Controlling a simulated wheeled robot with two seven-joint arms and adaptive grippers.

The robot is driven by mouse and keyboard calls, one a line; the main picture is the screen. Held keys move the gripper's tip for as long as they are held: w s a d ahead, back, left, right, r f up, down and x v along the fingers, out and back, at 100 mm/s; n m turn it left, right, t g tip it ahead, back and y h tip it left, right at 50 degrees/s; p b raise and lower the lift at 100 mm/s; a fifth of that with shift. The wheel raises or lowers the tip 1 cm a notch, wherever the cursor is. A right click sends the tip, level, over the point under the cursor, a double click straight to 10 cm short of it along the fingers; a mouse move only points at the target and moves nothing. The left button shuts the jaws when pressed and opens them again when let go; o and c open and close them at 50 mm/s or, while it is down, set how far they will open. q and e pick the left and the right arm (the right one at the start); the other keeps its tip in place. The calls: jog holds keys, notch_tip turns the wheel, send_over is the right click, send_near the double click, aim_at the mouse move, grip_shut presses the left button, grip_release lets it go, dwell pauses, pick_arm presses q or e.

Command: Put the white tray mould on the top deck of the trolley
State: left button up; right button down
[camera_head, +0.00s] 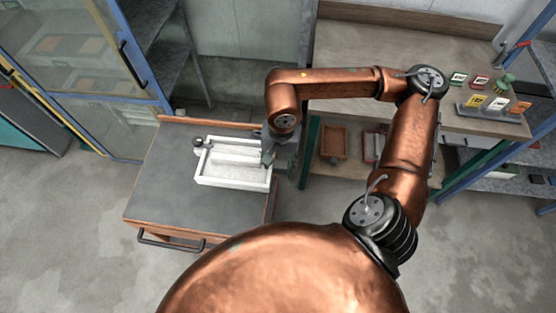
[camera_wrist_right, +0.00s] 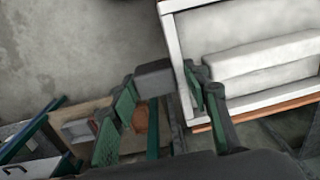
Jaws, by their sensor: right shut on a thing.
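The white tray mould (camera_head: 232,184) is a rectangular open frame with a raised block inside. In the head view it is over the grey top deck (camera_head: 165,185) of the trolley, toward its right side; I cannot tell whether its underside touches the deck. My right gripper (camera_head: 268,157) is at the tray's right wall and shut on it. In the right wrist view the tray (camera_wrist_right: 180,50) fills the upper right, and the gripper's green-and-grey fingers (camera_wrist_right: 172,88) stand at its wall. My left gripper is not in view.
A workbench (camera_head: 345,55) with colour cards stands right of the trolley, with a reddish-brown tray (camera_head: 334,142) on its lower shelf. A blue-framed glass cabinet (camera_head: 85,60) stands at left. The trolley's push handle (camera_head: 170,242) is at the front. The deck left of the mould is bare.

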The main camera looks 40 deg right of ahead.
aim_at(240, 161)
jog(key=w+a+f, duration=0.1)
jog(key=w+a, duration=0.2)
jog(key=w+a+f, duration=0.1)
jog(key=a, duration=0.1)
jog(key=shift+w+a+f, duration=0.2)
jog(key=shift+w+f, duration=0.05)
jog(key=shift+f, duration=0.1)
jog(key=a+f, duration=0.1)
jog(key=w+a+f, duration=0.1)
jog(key=f, duration=0.1)
jog(key=w+f, duration=0.1)
jog(key=shift+w+a+f, duration=0.25)
jog(key=shift+a, duration=0.15)
jog(key=shift+w+a+f, duration=0.45)
jog(key=shift+f, duration=0.3)
notch_tip(240, 161, down, 3)
jog(key=shift+f, duration=0.15)
jog(key=c, duration=1.1)
grip_release()
jog(key=shift+f, duration=0.1)
notch_tip(240, 161, up, 12)
jog(key=shift+s+d+r, duration=0.1)
jog(key=shift+s, duration=0.05)
